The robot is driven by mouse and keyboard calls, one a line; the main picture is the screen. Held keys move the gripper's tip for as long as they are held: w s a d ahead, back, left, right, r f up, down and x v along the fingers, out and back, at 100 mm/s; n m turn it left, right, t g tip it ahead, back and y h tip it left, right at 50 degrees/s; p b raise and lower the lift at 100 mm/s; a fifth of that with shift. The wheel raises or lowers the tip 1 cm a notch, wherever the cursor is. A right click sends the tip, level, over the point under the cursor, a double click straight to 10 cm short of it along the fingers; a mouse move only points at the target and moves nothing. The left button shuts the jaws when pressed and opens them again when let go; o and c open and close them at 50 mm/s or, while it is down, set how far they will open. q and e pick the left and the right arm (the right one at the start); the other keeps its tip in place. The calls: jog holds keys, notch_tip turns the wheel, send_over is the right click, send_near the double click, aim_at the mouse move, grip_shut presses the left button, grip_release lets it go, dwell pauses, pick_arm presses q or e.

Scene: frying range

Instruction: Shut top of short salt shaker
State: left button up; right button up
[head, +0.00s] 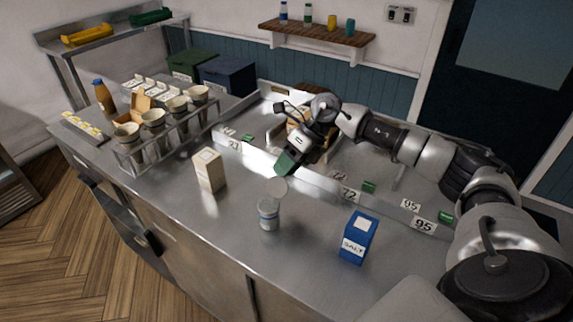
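The short salt shaker (268,215) stands upright on the steel counter, a small whitish-grey cylinder with a label. Its round pale top (278,187) is raised open at the far side of the rim. My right gripper (285,164) reaches in from the right and points down, with its green fingertips just behind and above the raised top. I cannot tell whether the fingertips touch the top, or whether they are apart or closed. My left gripper is not in view.
A blue salt box (357,238) stands right of the shaker, and a cream carton (209,170) stands to the left. A rack of cups (165,138) is farther left. Fryer wells with number labels lie behind. The counter in front of the shaker is clear.

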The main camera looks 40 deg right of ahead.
grip_shut()
jog(key=shift+r, duration=0.1)
